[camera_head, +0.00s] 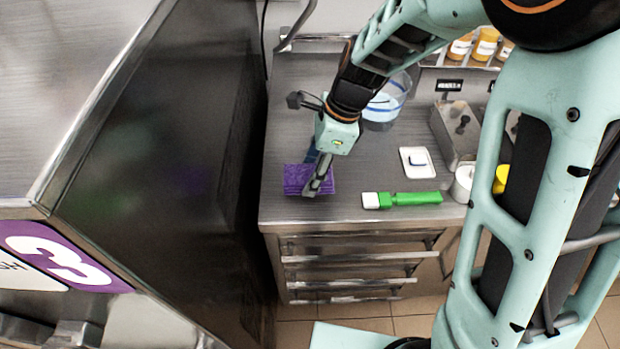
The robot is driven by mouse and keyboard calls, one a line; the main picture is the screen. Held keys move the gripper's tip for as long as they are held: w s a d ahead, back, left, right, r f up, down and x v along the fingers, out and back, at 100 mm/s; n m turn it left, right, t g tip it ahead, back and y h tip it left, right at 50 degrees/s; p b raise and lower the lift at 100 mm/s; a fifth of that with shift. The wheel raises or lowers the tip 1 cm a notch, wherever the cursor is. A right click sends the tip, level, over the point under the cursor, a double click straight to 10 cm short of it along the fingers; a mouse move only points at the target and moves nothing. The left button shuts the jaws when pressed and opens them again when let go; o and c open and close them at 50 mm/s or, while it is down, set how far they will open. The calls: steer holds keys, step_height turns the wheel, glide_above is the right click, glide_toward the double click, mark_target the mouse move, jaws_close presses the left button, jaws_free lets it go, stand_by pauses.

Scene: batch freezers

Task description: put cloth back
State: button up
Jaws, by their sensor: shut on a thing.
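Two purple areas show at the front left corner of the steel counter (345,208), either side of my gripper; I take them as one purple cloth (294,181), folded or stacked. My gripper (315,186) points down at the cloth and is shut on it. The fingers cover the middle of the cloth, so I cannot tell how much of it is between them. The cloth appears to be at counter height, touching or just above the surface.
A green-handled brush or scraper (402,199) lies right of the cloth. A tall dark machine side (165,150) borders the counter's left.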

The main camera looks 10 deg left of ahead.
steer(key=f+b, duration=0.3)
steer(key=shift+w+a+f, duration=0.15)
steer(key=shift+w+a, duration=0.15)
steer(key=shift+a, duration=0.05)
steer(key=shift+f+b, duration=0.35)
steer(key=shift+b, duration=0.05)
steer(key=shift+f, duration=0.2)
steer(key=o, duration=1)
steer(key=shift+r, duration=0.1)
steer(key=p+v, duration=0.1)
steer(key=v, duration=1.1)
steer(key=shift+r, duration=0.2)
